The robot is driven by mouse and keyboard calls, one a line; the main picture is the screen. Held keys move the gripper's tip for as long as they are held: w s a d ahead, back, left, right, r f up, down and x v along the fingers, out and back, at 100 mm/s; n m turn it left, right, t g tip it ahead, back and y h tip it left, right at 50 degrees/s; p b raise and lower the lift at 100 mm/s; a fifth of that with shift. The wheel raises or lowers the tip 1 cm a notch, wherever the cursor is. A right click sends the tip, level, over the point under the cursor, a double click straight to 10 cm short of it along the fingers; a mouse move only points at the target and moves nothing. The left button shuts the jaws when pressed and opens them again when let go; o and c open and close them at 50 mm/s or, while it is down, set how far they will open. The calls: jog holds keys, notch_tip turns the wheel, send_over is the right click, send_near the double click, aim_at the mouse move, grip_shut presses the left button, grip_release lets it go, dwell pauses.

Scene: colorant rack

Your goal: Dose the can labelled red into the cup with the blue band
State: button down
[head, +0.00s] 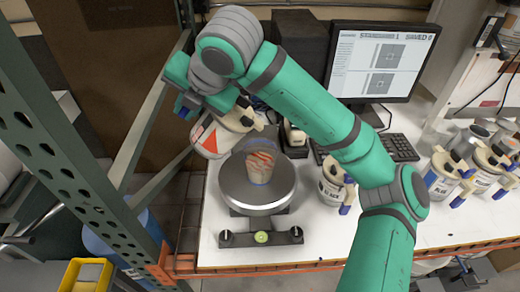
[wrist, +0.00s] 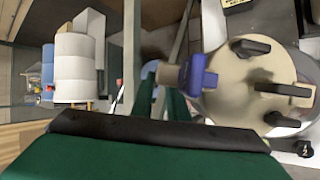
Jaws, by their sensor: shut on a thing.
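My gripper (head: 212,102) is shut on a pale can with a red label patch (head: 206,140). The can is tilted, its lid side toward the right, above and left of a cup. Whether anything is flowing from the can cannot be told.
A can labelled black (head: 331,185) stands right of the scale. More cans, one labelled blue (head: 441,182), stand at the right. A monitor (head: 378,62) and keyboard (head: 400,147) are behind. A green metal rack post (head: 60,130) rises at the left.

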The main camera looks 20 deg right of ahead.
jog(key=shift+s+d+r, duration=0.15)
jog(key=shift+d+r, duration=0.15)
jog(key=shift+r, duration=0.1)
dwell(0.8)
jog(key=shift+a+f, duration=0.2)
jog(key=shift+a, duration=0.05)
jog(key=shift+w+a+f+n+g+h, duration=0.4)
jog(key=shift+w+a+f+g+h, duration=0.75)
jog(key=shift+f, duration=2.45)
jog(key=shift+w+a+f+n+g+h, duration=0.45)
jog(key=shift+a+f+h, duration=1.3)
jog(key=shift+f, duration=1.8)
notch_tip(320, 180, up, 5)
jog(key=shift+d+f, duration=0.1)
